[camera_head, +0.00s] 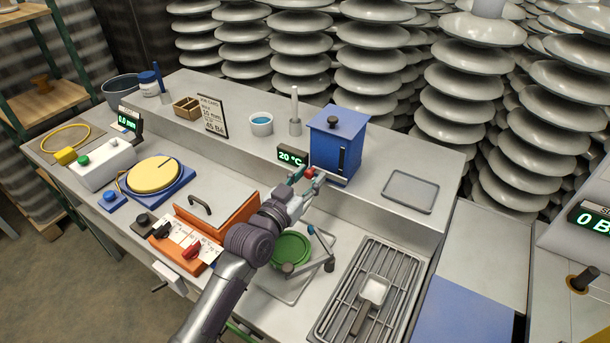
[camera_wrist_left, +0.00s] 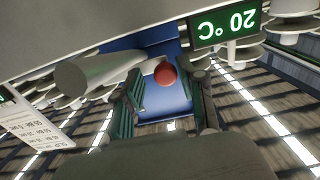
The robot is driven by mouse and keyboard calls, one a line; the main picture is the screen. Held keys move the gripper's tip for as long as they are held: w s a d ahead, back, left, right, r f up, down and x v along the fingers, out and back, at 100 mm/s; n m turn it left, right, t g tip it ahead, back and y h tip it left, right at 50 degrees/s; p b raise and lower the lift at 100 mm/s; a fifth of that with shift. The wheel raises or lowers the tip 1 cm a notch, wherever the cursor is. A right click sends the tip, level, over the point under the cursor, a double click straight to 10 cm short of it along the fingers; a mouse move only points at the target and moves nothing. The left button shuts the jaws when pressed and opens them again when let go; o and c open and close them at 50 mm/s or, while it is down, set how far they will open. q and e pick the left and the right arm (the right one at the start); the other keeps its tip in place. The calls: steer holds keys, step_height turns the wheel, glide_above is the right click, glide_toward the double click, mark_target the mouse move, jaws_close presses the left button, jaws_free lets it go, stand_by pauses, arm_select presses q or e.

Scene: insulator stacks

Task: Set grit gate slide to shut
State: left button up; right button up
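My left gripper (camera_head: 307,178) is at this knob. In the left wrist view the red knob (camera_wrist_left: 165,73) lies between the two green-padded fingers of the gripper (camera_wrist_left: 168,100), with gaps at both sides. The slide's rod and position are mostly hidden. My right gripper is out of view.
A 20 °C display (camera_head: 291,156) stands close left of the box. A steel post (camera_head: 295,115) is behind it. A grey tray (camera_head: 409,191) lies right. A green dish (camera_head: 291,249) and a wire rack (camera_head: 368,293) are below. The shelf between box and tray is clear.

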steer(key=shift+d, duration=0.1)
arm_select(q)
steer(key=shift+a, duration=0.15)
steer(key=v, duration=1.2)
stand_by(0.3)
